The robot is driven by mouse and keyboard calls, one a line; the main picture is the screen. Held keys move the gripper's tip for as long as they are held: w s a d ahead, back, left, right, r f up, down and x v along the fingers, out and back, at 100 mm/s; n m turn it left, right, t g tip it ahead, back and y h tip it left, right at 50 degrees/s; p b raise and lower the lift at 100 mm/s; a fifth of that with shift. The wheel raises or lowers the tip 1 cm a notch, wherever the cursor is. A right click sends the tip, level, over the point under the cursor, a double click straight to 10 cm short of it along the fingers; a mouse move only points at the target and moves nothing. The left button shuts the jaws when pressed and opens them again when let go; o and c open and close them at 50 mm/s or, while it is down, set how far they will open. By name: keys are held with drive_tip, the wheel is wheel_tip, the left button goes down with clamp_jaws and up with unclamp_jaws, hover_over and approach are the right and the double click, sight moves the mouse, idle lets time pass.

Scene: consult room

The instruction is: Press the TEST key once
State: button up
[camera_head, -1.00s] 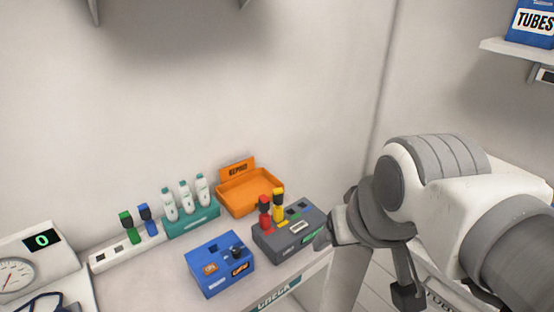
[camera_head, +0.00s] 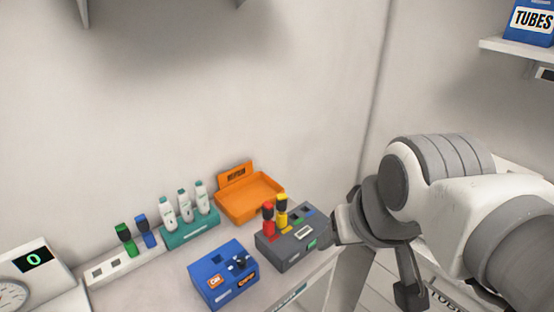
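A grey box (camera_head: 273,254) stands near the right end of the counter, with a red and a yellow upright piece in it. It has a small pale panel and a green patch (camera_head: 312,244) at its right front corner. I cannot read the word TEST on any key. My gripper (camera_head: 368,262) is at the right, just beside the grey box, and its near dark part seems close to that corner. Contact cannot be told. My wrist hides part of the gripper, and its opening is unclear.
A blue box (camera_head: 213,292) with orange labels stands left of the grey box. Behind are an orange tray (camera_head: 240,212), a teal rack (camera_head: 186,237) with white bottles, and a white holder (camera_head: 95,272) with green and blue pieces. A display (camera_head: 35,259) reads 0 at left.

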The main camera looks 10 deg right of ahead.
clamp_jaws()
idle(1.5)
